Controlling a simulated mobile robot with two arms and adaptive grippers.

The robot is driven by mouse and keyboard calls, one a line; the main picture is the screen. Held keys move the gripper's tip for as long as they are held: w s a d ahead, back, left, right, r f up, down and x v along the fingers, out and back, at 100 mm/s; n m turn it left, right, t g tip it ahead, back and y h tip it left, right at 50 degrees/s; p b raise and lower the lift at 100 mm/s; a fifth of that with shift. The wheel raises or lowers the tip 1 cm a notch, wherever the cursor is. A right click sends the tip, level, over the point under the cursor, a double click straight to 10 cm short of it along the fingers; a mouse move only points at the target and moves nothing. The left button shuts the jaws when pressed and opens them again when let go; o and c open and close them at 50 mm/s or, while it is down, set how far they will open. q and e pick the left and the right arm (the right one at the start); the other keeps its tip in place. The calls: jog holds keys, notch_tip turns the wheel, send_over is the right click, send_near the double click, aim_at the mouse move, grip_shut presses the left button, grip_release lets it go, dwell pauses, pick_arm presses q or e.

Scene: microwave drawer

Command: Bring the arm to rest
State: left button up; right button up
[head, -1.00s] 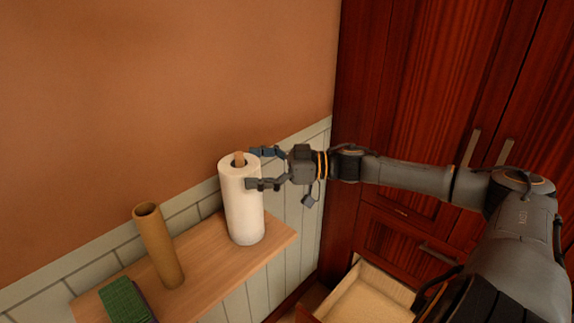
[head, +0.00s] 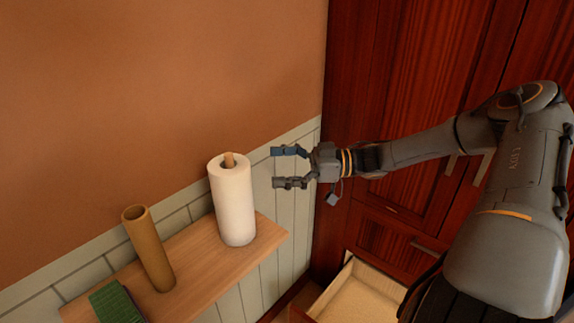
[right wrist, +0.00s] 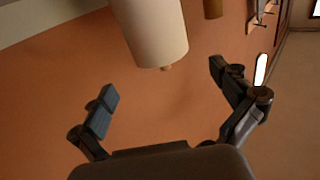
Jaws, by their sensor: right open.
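My right gripper (head: 290,168) is open and empty in the head view, to the right of the paper towel roll and apart from it. Its two fingers point left, towards the roll. Both fingers also show spread apart in the right wrist view (right wrist: 165,105). The white paper towel roll (head: 234,205) stands upright on a wooden shelf (head: 202,252), with the tip of its wooden holder at the top. In the right wrist view the roll (right wrist: 155,30) lies beyond the fingers, with nothing between them. My left gripper is in neither view.
A brown cardboard tube (head: 150,250) stands on the shelf left of the roll. A green item (head: 116,303) lies at the shelf's near end. An open drawer (head: 360,293) is below my right arm. Dark red wooden cabinets (head: 400,90) stand behind the arm.

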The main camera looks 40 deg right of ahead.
jog(key=shift+v, duration=1.25)
